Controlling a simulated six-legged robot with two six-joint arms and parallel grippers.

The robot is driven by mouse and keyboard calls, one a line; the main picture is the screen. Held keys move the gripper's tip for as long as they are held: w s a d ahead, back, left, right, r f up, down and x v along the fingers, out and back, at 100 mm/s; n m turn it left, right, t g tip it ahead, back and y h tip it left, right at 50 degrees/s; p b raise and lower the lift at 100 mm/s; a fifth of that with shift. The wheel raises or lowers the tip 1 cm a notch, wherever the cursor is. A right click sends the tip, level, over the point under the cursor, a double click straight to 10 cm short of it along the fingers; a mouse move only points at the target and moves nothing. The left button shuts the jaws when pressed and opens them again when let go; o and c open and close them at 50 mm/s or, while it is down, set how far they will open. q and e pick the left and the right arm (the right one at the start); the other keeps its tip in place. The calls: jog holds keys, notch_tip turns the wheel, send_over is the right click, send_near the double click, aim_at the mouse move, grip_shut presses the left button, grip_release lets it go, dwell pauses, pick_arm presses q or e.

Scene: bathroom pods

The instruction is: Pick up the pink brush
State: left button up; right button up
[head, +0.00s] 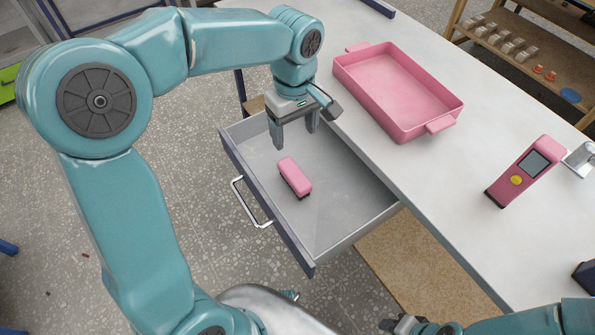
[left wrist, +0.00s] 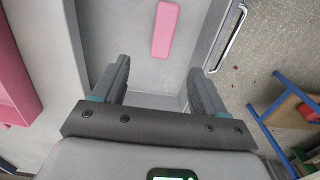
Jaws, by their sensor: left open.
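The pink brush (head: 294,176) lies in the open drawer (head: 340,215), with a dark strip along its underside. My left gripper (head: 296,138) is open and empty, pointing down over the far part of the drawer, behind and apart from the brush. In the left wrist view, the brush (left wrist: 165,30) shows beyond the gap between the open fingers (left wrist: 159,68). My right gripper (head: 402,324) shows only partly at the bottom edge, and its jaws cannot be made out.
A pink tray (head: 437,123) stands on the white tabletop (head: 405,160) beside the drawer. A pink handheld device with a screen (head: 524,170) stands farther right. The drawer has raised walls and a metal handle (head: 248,203) in front. A shelf with small items is at the upper right.

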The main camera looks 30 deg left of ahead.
pick_arm(q)
jog(key=b, duration=0.1)
send_over(294, 173)
notch_tip(294, 173, down, 9)
jog(key=shift+w+a+f, duration=0.1)
jog(key=shift+w, duration=0.05)
jog(key=shift+f, duration=0.5)
notch_tip(294, 173, down, 5)
jog(key=shift+b, duration=0.3)
jog(key=c, duration=1.1)
